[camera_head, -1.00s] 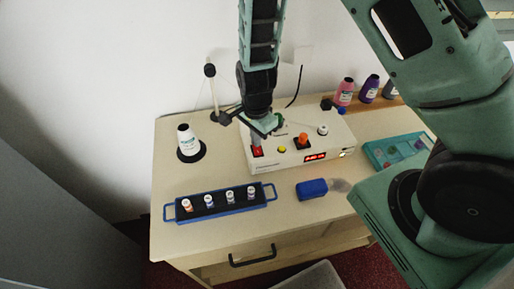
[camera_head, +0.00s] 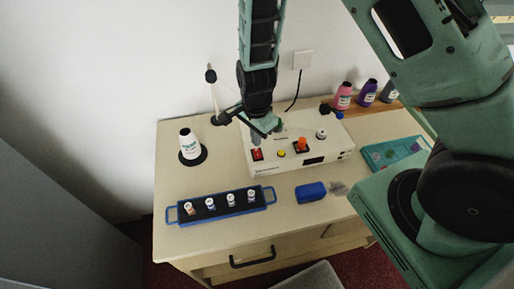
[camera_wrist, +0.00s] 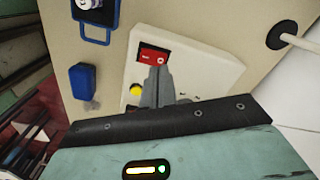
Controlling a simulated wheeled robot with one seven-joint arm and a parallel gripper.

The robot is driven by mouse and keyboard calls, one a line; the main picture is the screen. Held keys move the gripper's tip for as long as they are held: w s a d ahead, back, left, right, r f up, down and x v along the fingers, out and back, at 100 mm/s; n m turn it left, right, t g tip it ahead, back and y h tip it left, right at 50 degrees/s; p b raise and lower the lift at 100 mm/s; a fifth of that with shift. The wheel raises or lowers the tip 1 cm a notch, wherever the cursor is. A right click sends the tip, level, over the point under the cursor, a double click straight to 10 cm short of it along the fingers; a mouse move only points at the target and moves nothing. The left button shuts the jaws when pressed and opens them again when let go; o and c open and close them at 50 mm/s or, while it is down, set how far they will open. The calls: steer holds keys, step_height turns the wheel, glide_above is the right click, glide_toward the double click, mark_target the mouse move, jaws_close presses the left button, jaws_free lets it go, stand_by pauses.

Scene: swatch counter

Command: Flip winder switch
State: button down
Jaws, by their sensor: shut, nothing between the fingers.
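The winder is a cream box (camera_head: 270,168) near the back of the counter. Its front has a red rocker switch (camera_head: 257,155) at the left, a yellow button (camera_head: 281,154), an orange knob (camera_head: 301,144) and a dark display (camera_head: 314,161). My gripper (camera_head: 266,134) is over the box's left part, above the switch. In the wrist view the fingers are shut and empty, their tips (camera_wrist: 160,69) at the edge of the red switch (camera_wrist: 153,55). I cannot tell whether they touch it.
A blue tray (camera_head: 174,214) with several small spools lies in front. A white cone (camera_head: 188,144) stands on a black base at left. A blue block (camera_head: 311,191) lies front right. Coloured bottles (camera_head: 343,96) and a teal case (camera_head: 391,151) are at right.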

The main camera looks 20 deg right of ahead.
mark_target(256, 150)
step_height(256, 150, up, 4)
steer(key=p, duration=0.3)
steer(key=shift+r, duration=0.1)
stand_by(0.5)
steer(key=s+a+r+n+y+b, duration=0.1)
steer(key=s+a+r+n+b, duration=0.35)
steer(key=s+n, duration=0.25)
steer(key=s+a+r+n+y+b, duration=0.1)
steer(key=s+a+r+n+b, duration=0.35)
steer(key=s+n, duration=0.25)
steer(key=s+d+n+h+b, duration=0.1)
steer(key=s+d+n+b, duration=0.1)
steer(key=s+n, duration=0.5)
steer(key=shift+d+r+n+b, duration=0.4)
steer(key=shift+n+b, duration=0.1)
steer(key=shift+b, duration=0.1)
